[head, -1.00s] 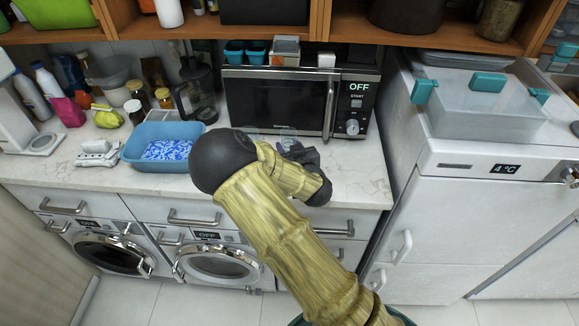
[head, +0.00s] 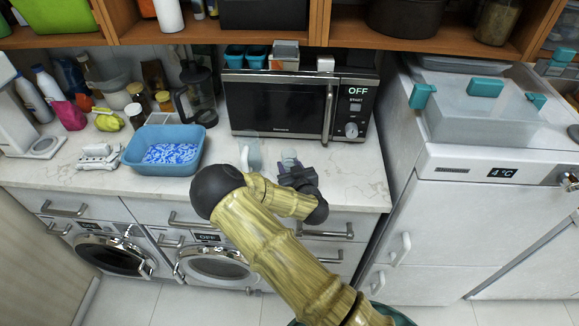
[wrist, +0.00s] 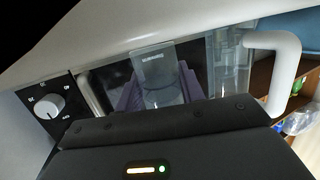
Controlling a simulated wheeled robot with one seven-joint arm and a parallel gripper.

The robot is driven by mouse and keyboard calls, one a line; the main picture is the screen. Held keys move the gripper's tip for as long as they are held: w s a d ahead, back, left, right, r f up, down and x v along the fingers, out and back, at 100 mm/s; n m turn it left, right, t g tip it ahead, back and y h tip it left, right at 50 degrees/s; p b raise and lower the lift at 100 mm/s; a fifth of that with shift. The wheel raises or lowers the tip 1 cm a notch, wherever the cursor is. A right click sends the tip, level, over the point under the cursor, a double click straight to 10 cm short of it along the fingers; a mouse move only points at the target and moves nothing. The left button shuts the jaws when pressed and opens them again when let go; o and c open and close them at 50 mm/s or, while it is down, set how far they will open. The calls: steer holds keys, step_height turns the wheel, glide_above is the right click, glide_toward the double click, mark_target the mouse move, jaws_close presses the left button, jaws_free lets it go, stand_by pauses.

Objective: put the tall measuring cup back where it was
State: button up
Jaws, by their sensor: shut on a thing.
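My gripper (head: 293,170) is over the front part of the counter, below the microwave in the head view. It is shut on the tall measuring cup (head: 289,158), a clear, see-through cup.
A microwave (head: 285,105) stands behind my gripper. A blue basin (head: 133,157) with blue-and-white contents is to the left. Bare counter (head: 355,170) lies to the right, ending beside the white fridge (head: 480,210). Wooden shelves (head: 430,40) run above.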

steer(key=shift+w+d+f, duration=0.1)
steer(key=shift+f, duration=0.25)
steer(key=shift+a+f, duration=0.15)
steer(key=shift+a, duration=0.05)
steer(key=o, duration=1)
steer(key=shift+d, duration=0.25)
steer(key=shift+s, duration=0.25)
